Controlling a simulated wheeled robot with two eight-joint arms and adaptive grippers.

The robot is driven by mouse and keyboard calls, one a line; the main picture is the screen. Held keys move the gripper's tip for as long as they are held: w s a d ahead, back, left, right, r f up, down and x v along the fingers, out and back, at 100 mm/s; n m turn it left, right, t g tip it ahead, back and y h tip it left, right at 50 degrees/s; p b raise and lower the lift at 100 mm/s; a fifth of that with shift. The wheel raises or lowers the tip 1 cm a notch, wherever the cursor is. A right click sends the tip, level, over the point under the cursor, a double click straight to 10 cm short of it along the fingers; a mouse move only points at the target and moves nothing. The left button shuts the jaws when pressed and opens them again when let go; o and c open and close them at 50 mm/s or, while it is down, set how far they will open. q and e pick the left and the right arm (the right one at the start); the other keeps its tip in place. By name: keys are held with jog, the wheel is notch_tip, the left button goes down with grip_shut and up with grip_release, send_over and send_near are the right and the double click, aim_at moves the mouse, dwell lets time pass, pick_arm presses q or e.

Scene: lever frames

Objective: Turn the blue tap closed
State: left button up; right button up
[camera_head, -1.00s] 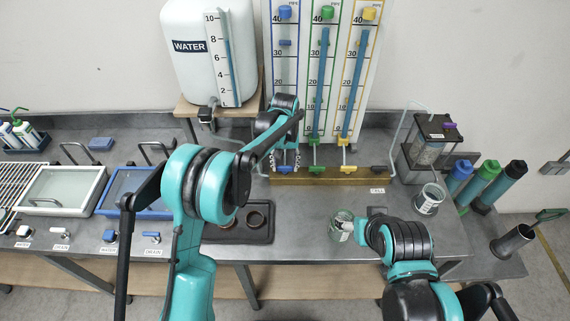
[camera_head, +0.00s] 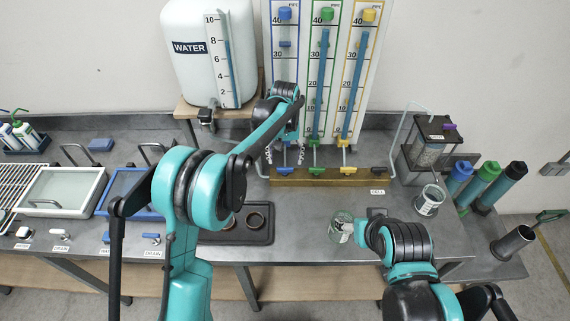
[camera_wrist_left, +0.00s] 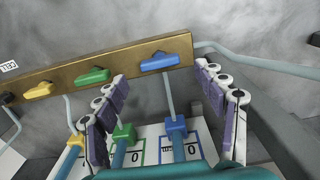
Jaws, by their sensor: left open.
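The blue tap (camera_head: 285,171) is a short lever on the front of a brass rail (camera_head: 322,178), left of the green tap (camera_head: 313,171) and yellow tap (camera_head: 348,170). In the left wrist view the blue tap (camera_wrist_left: 159,61) lies roughly along the rail. My left gripper (camera_head: 285,155) is open and empty at the blue column's foot, just behind the tap. In the wrist view its fingers (camera_wrist_left: 163,76) are spread to either side of the tap, apart from it. My right gripper (camera_head: 353,230) is beside a glass jar (camera_head: 340,219); its fingers are mostly hidden.
Gauge columns with blue, green and yellow caps (camera_head: 369,15) stand behind the rail. A white water tank (camera_head: 205,60) stands at left. A dark tap (camera_head: 379,170) sits at the rail's right end, near a labelled can (camera_head: 429,200).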

aim_at(283, 168)
pick_arm(q)
notch_tip(283, 168, up, 8)
dwell(0.5)
jog(key=s+a+r+t+b, duration=0.3)
jog(key=s+a+r+t, duration=0.1)
jog(key=s+a, duration=0.85)
jog(key=s+a+f+t+b, duration=0.1)
jog(key=s+f, duration=0.3)
jog(key=s, duration=0.4)
jog(key=s+a+f+t, duration=0.2)
jog(key=s+a+f, duration=0.2)
jog(key=s, duration=0.4)
jog(key=shift+f+b, duration=0.2)
jog(key=shift+b, duration=0.15)
